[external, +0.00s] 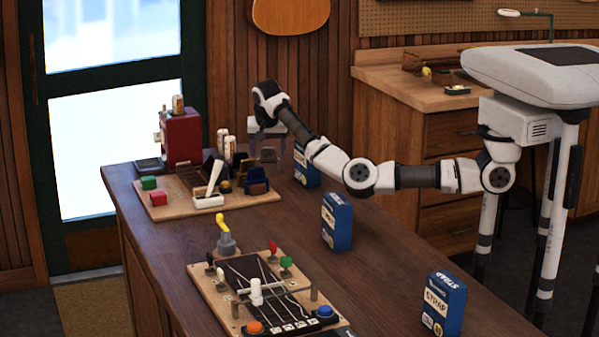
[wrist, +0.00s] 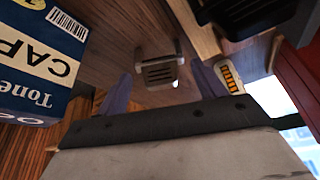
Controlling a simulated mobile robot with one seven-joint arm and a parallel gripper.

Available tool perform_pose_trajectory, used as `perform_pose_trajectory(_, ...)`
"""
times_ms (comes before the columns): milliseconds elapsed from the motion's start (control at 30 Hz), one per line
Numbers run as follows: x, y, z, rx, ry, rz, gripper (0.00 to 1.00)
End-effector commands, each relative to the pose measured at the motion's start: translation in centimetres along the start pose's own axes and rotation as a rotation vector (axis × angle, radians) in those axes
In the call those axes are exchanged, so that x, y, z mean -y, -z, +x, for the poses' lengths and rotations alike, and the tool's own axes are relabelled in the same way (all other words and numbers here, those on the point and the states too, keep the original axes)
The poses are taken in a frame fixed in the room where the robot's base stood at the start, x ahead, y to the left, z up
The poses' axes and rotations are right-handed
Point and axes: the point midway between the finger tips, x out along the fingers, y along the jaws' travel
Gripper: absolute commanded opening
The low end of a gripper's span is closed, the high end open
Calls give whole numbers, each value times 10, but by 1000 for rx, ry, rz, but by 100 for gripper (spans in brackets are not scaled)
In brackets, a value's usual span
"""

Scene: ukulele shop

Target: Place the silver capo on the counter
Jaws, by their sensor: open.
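The silver capo (wrist: 159,74) is a small grey block with dark slots. In the wrist view it is on the wooden counter (wrist: 120,30), seen between and beyond my two fingers. My gripper (wrist: 162,84) is open and nothing is clamped in it. In the external view my gripper (external: 267,133) points down over the far part of the counter (external: 300,215), just above the small grey capo (external: 268,155). I cannot tell how much height lies between the fingertips and the capo.
A blue box marked CAPO (wrist: 40,60) stands close beside my gripper; it also shows in the external view (external: 305,168). More blue boxes (external: 337,222) (external: 443,304) stand along the counter's right edge. A cluttered wooden board (external: 240,199) and a red machine (external: 181,139) are to the left.

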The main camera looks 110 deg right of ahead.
Motion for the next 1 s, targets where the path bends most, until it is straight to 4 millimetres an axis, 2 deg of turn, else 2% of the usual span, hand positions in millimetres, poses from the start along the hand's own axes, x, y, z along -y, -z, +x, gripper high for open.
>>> perform_pose_trajectory(300,-2,1,41,0,-2,-1,69)
perform_pose_trajectory(567,-2,1,47,-1,0,0,69)
perform_pose_trajectory(800,-2,1,46,-1,0,0,41)
perform_pose_trajectory(867,-2,1,46,-1,0,0,37)
perform_pose_trajectory(1000,-2,1,46,-1,0,0,37)
